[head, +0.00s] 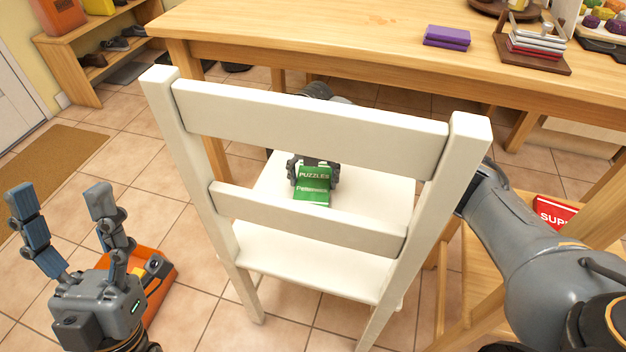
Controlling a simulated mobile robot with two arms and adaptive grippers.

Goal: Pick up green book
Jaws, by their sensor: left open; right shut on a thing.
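The green book (312,184) shows between the back slats of a white chair (270,252), with "PUZZLES" on its cover. It is over the chair's seat; I cannot tell if it touches the seat. My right gripper (314,173) is shut on the green book, with dark fingers at its left and right edges. The slats hide part of the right arm and gripper. My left gripper (58,205) is open and empty at the lower left, its two fingers pointing up, well apart from the book.
A wooden table (330,40) stands behind the chair, with a purple book (447,37) and a stack of books (537,42) on it. An orange object (150,283) lies on the floor behind my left gripper. A red item (553,212) is at the right. A shelf (75,52) stands back left.

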